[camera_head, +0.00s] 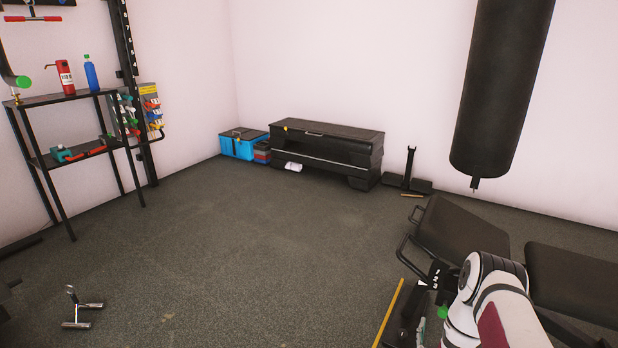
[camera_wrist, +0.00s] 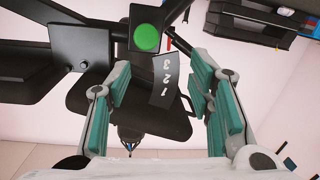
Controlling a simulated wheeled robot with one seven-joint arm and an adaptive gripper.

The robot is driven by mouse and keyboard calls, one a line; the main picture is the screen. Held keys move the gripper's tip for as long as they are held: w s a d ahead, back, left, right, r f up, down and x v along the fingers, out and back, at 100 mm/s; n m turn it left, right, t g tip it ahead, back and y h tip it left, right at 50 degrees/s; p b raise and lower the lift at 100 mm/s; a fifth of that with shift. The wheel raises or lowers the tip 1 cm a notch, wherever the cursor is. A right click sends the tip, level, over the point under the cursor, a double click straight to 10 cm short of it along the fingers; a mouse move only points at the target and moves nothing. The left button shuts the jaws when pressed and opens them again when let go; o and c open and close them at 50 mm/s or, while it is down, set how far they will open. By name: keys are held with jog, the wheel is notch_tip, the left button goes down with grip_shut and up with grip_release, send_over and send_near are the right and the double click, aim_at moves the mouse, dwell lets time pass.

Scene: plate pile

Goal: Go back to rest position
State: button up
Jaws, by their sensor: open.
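My gripper (camera_wrist: 162,95) shows in the wrist view, with its two teal-padded fingers spread wide apart and nothing between them. Beyond the fingers is the dark frame of a weight bench, with a green round cap (camera_wrist: 147,38) and a curved plate marked 1, 2, 3 (camera_wrist: 165,82). In the head view my white and maroon arm is at the lower right, in front of the black weight bench (camera_head: 455,235). The fingers are not clearly visible in the head view.
A black shelf (camera_head: 60,98) with a red extinguisher-like bottle (camera_head: 65,77) and a blue bottle (camera_head: 91,74) stands at left. A black chest (camera_head: 325,145) and blue box (camera_head: 240,147) sit by the back wall. A punching bag (camera_head: 500,90) hangs at right. The middle floor is clear.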

jog(key=w+r+n+g+y, duration=0.1)
jog(key=w+r+y, duration=0.2)
jog(key=w+r, duration=0.45)
jog(key=w+a+r+n+g+y, duration=0.1)
jog(key=a+r+g+y, duration=0.15)
jog(key=r, duration=0.55)
jog(key=w+a+r+n+g+y, duration=0.1)
jog(key=w+a+r, duration=0.1)
jog(key=a+r, duration=0.35)
jog(key=s+a+r+g+y, duration=0.1)
jog(key=s+a+r+g, duration=0.35)
jog(key=s+r, duration=0.9)
jog(key=s+a+r+g, duration=0.2)
jog(key=s+r, duration=0.2)
jog(key=s, duration=0.8)
jog(key=s+a+r+n+g, duration=0.1)
jog(key=s+a+r+g, duration=0.15)
jog(key=s, duration=1.05)
jog(key=s+a+r+g, duration=0.1)
jog(key=s+a+r, duration=0.25)
jog(key=s, duration=0.85)
notch_tip(320, 180, up, 40)
jog(key=t+p, duration=0.3)
jog(key=p, duration=3.5)
jog(key=shift+d+r+t+y, duration=0.15)
jog(key=shift+d+t+y, duration=0.2)
jog(key=shift+y, duration=0.1)
jog(key=shift+s, duration=0.1)
